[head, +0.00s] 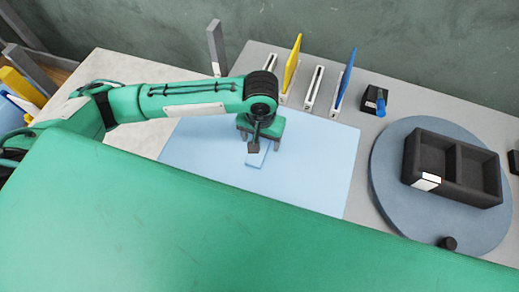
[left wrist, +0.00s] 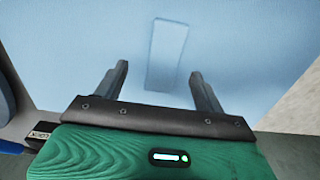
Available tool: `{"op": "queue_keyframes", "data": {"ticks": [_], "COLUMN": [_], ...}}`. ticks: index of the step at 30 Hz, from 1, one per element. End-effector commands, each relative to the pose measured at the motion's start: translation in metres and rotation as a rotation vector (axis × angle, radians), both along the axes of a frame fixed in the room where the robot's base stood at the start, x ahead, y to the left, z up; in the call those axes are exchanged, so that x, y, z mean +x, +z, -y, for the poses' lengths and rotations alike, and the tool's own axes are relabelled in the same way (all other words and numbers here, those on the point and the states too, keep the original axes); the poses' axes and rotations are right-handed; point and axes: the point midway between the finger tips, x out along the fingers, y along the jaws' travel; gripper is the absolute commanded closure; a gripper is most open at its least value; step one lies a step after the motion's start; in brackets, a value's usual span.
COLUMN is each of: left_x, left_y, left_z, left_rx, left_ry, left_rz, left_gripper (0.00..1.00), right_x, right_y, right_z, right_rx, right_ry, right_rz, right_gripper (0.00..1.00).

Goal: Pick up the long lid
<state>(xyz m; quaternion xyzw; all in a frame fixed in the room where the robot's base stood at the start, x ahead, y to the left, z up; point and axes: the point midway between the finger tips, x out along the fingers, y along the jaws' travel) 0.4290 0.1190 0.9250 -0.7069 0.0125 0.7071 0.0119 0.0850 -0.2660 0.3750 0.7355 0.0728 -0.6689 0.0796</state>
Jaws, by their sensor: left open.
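The long lid looks to be the flat pale-blue strip (head: 257,158) lying on the light-blue mat (head: 325,160), close to it in colour. My left gripper (head: 254,146) is above the strip and hides part of it in the head view. In the left wrist view the strip (left wrist: 168,45) lies lengthwise between and beyond the two spread fingers. My left gripper (left wrist: 160,72) is open and empty there, with a finger on either side of the strip's near end. I cannot tell the exact height of the fingers above the mat. My right gripper is not in view.
Behind the mat stand slotted white holders (head: 313,90), a yellow panel (head: 292,63), a blue panel (head: 345,78) and a grey panel (head: 216,47). A black box with a blue part (head: 374,99) is nearby. At right, a round grey-blue disc (head: 389,180) carries a dark two-compartment tray (head: 454,184).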

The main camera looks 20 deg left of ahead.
Motion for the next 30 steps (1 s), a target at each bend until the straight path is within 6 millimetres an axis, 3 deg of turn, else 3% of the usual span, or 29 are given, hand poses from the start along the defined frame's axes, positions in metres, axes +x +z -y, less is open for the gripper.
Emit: {"op": "queue_keyframes", "data": {"ticks": [9,19,27,30], "left_x": [0.009,0.010,0.010,0.010], "left_y": [-0.041,-0.050,-0.050,-0.049], "left_z": [-0.007,-0.007,-0.007,-0.007], "left_rx": [0.002,0.001,0.001,0.001], "left_ry": [0.000,0.000,0.000,0.000], "left_rz": [-0.003,0.000,0.000,0.000], "left_gripper": [0.29,0.29,0.80,0.80], "right_x": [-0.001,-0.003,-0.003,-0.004], "right_y": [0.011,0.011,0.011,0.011], "right_z": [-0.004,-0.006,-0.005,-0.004], "right_rx": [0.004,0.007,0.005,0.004], "right_ry": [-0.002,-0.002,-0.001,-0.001], "right_rz": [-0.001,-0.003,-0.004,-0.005], "right_gripper": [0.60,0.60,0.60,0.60]}}
